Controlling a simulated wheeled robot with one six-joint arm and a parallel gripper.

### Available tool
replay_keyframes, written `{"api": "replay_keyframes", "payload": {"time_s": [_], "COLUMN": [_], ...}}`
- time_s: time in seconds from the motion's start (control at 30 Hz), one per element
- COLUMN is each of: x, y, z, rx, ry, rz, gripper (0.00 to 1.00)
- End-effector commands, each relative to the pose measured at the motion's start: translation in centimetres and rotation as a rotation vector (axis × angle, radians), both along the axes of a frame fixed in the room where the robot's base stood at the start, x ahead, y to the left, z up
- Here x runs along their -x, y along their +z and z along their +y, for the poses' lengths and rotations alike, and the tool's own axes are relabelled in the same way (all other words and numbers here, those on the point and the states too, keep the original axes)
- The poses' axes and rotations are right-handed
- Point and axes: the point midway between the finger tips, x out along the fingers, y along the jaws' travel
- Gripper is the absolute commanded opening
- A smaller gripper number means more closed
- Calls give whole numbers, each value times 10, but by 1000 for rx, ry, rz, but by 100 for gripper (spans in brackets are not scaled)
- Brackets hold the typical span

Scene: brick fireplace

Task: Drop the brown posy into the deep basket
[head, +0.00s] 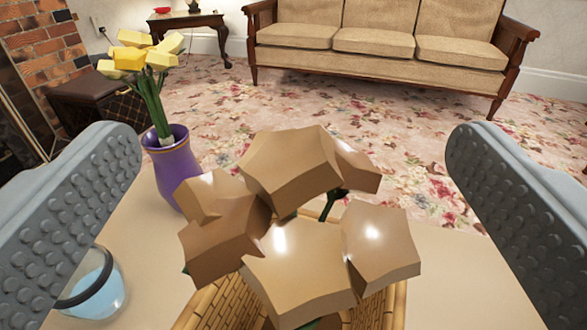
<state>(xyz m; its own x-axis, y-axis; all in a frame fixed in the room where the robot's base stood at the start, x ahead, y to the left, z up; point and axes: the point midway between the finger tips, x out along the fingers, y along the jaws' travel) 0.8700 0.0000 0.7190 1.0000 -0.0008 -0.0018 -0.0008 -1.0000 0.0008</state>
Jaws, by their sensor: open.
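The brown posy (300,265), a bunch of several blocky brown blooms with bits of green stem, fills the lower middle of the head view. The deep basket (222,303), woven and tan, shows below and around the posy, which hides most of it. The blooms stand over the basket opening. I cannot tell how far down the stems reach. My gripper (295,155) is wide open, with one grey studded finger at each side. The posy lies between the fingers in the picture, with a clear gap on both sides.
A purple vase (172,170) with yellow flowers (140,55) stands behind the basket at left. A glass with blue contents (95,290) is at lower left on the pale tabletop (455,280). The tabletop at right looks clear. A sofa (375,45) is beyond on the floral carpet.

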Motion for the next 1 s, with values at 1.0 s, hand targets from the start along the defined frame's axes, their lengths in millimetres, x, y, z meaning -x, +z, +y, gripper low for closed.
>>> {"api": "replay_keyframes", "payload": {"time_s": [1.0], "x": [95], "y": [9], "z": [0], "rx": [0], "ry": [0], "rz": [-3], "gripper": [97]}}
